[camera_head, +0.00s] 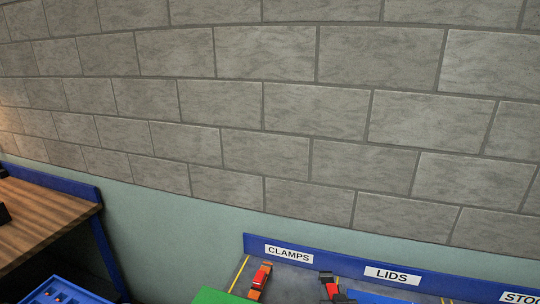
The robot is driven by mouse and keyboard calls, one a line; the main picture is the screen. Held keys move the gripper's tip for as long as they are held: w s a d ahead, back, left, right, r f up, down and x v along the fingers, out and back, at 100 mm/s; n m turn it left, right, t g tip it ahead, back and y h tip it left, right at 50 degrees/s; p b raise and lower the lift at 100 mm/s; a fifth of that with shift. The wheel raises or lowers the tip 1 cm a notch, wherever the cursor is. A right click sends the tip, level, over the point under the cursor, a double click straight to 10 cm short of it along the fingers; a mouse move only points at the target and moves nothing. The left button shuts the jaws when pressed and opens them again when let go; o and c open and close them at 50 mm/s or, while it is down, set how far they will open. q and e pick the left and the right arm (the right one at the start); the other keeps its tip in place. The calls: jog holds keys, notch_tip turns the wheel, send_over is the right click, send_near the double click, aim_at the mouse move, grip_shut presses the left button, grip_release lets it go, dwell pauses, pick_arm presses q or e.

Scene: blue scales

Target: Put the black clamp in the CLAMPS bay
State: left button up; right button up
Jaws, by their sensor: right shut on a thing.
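My left gripper is out of view.
The LIDS label (392,275) and a partly cut label (520,298) follow to the right. At left are a wooden table (45,215) and a blue tray (60,292) with small parts. A brick wall stands behind.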

jog(key=s+f, duration=0.5)
jog(key=f, duration=0.4)
jog(key=shift+f, duration=0.35)
jog(key=shift+s, duration=0.15)
